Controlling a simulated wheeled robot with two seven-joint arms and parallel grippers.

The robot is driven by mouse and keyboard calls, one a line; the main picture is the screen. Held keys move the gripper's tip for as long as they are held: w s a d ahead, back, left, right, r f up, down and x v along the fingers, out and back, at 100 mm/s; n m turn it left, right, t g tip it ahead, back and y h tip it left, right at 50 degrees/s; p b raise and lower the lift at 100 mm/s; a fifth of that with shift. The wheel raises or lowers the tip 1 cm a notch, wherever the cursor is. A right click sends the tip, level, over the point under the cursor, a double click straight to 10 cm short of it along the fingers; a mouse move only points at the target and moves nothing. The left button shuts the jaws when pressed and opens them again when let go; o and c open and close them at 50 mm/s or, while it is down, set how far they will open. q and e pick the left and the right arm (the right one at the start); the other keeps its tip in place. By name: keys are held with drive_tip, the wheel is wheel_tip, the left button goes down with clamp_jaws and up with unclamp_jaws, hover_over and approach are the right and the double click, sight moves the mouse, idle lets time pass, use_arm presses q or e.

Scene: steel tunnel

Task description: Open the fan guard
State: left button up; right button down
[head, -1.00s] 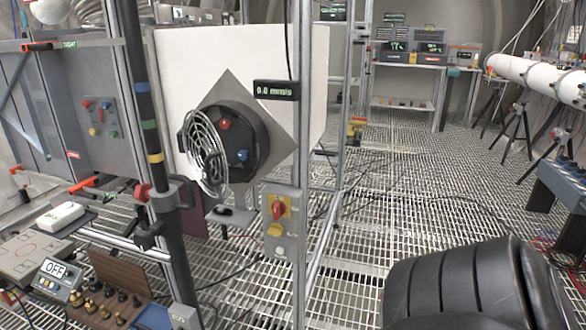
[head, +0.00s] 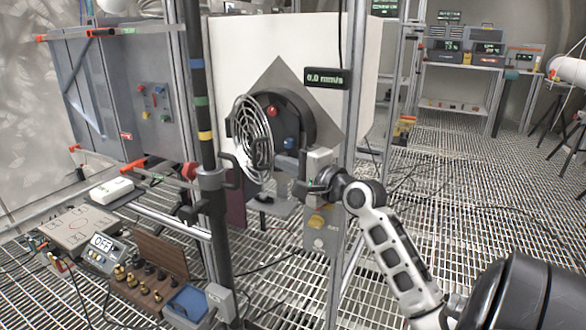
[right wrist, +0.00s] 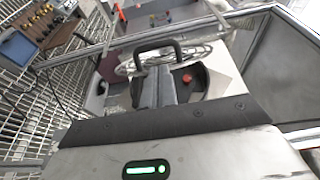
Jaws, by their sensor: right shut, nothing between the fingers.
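The fan guard (head: 253,138) is a round wire grille. It stands swung out at an angle on the left side of the black fan housing (head: 299,113), whose red and blue knobs show uncovered. In the right wrist view the guard's wires (right wrist: 197,53) lie beyond my fingers. My right gripper (head: 303,188) is shut and empty, low and to the right of the guard, in front of the housing's lower edge. The right wrist view shows its closed fingers (right wrist: 157,88) with a black arched handle (right wrist: 157,47) behind them; I cannot tell whether they touch. My left gripper is not in view.
A dark post (head: 205,110) with clamps stands left of the guard. A metal upright (head: 346,140) with a speed display (head: 326,78) stands to the right. A switch box (head: 322,228) sits below my right gripper. Floor grating at the right is open.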

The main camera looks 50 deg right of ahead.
sight(269, 157)
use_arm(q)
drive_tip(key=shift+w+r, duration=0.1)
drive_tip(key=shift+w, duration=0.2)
use_arm(e)
drive_tip(key=shift+w+d, duration=0.1)
drive_tip(key=shift+w, duration=2.65)
